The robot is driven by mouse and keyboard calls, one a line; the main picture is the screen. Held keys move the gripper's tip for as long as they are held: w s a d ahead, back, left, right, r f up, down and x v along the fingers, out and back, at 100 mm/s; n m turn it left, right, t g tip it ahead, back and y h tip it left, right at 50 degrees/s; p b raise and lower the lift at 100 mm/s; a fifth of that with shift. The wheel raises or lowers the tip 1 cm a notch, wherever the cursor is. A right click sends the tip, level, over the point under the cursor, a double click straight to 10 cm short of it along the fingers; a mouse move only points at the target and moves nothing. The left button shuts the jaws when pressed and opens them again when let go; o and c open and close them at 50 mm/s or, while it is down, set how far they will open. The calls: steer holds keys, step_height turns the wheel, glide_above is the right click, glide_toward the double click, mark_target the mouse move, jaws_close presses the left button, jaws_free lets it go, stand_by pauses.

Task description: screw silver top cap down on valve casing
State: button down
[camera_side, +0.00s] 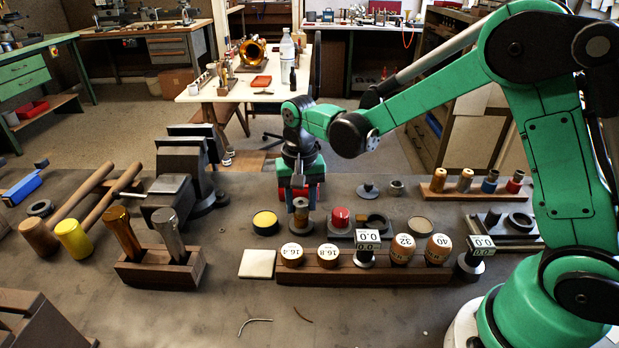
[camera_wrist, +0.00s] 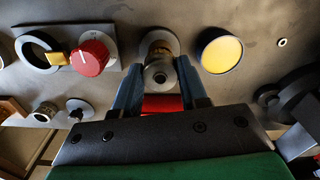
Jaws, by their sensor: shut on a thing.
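My gripper (camera_side: 300,193) points down over the valve casing (camera_side: 301,221), a short brass-coloured cylinder standing upright on the bench. The silver top cap (camera_side: 300,203) is at the casing's upper end, just under my fingers. In the wrist view the blue fingers of my gripper (camera_wrist: 158,78) are on either side of the round silver cap (camera_wrist: 160,74), shut on it. Part of the brass casing (camera_wrist: 158,48) shows beyond the cap. The thread between cap and casing is hidden, so I cannot tell how far it is seated.
A yellow-topped tin (camera_side: 265,222) stands close left of the casing and a red knob (camera_side: 340,217) close right. A wooden block (camera_side: 345,275) with several round-topped tools and gauges lies in front. A vise (camera_side: 185,170) stands at left.

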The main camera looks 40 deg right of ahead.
steer(key=shift+m, duration=0.7)
steer(key=m, duration=0.3)
steer(key=shift+m, duration=0.3)
steer(key=shift+m, duration=0.4)
steer(key=m, duration=0.3)
steer(key=shift+m, duration=0.3)
steer(key=shift+c, duration=1.1)
jaws_free()
